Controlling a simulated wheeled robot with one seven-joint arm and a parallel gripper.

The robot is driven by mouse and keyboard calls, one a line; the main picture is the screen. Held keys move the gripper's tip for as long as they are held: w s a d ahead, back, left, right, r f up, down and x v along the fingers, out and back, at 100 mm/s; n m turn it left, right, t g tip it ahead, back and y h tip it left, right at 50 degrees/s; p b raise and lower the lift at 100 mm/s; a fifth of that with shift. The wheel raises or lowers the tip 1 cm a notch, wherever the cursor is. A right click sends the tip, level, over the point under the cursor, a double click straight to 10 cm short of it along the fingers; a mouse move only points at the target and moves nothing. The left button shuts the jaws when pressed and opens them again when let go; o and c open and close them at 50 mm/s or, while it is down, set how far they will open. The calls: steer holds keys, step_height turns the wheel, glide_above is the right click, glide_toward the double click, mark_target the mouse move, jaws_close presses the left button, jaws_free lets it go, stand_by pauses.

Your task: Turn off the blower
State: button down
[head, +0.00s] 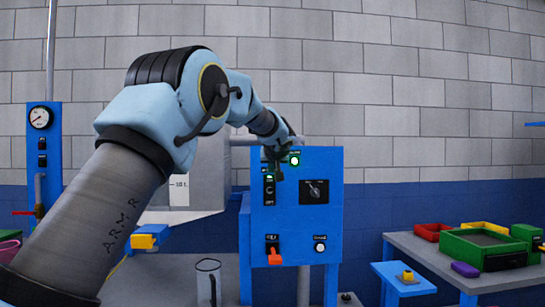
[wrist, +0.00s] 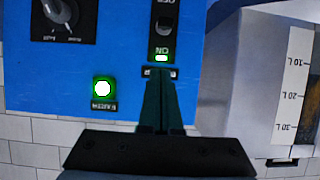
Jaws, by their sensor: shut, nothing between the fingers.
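The blue control panel (head: 263,218) faces me. On its upper left is a black rocker switch (head: 269,189), marked OFF at its lower end. The switch (wrist: 164,27) also shows in the wrist view, which is upside down, with a small green light lit at its ON end. A round green lamp (head: 294,160), also in the wrist view (wrist: 102,88), glows beside it. My gripper (head: 273,172) is shut and empty, its fingertips (wrist: 161,76) in front of the panel by the ON end. They partly cover a small label; I cannot tell whether they touch.
A rotary knob (head: 316,190) is right of the switch. Lower down are an orange switch (head: 273,252) and a round button (head: 320,243). A tank with a litre scale (wrist: 290,95) stands beside the panel. A bench with a green tray (head: 480,240) is at right.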

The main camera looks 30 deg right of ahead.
mark_target(270, 190)
steer(key=shift+p+x, duration=0.4)
steer(key=shift+x, duration=0.55)
steer(key=f, duration=0.3)
steer(key=shift+s+a+f, duration=0.1)
steer(key=shift+s+f, duration=0.1)
steer(key=shift+f, duration=0.3)
steer(key=shift+f+b, duration=0.1)
steer(key=shift+b, duration=0.35)
steer(key=f+b, duration=0.1)
steer(key=b, duration=0.4)
steer(key=shift+s+t, duration=0.1)
steer(key=shift+t, duration=0.2)
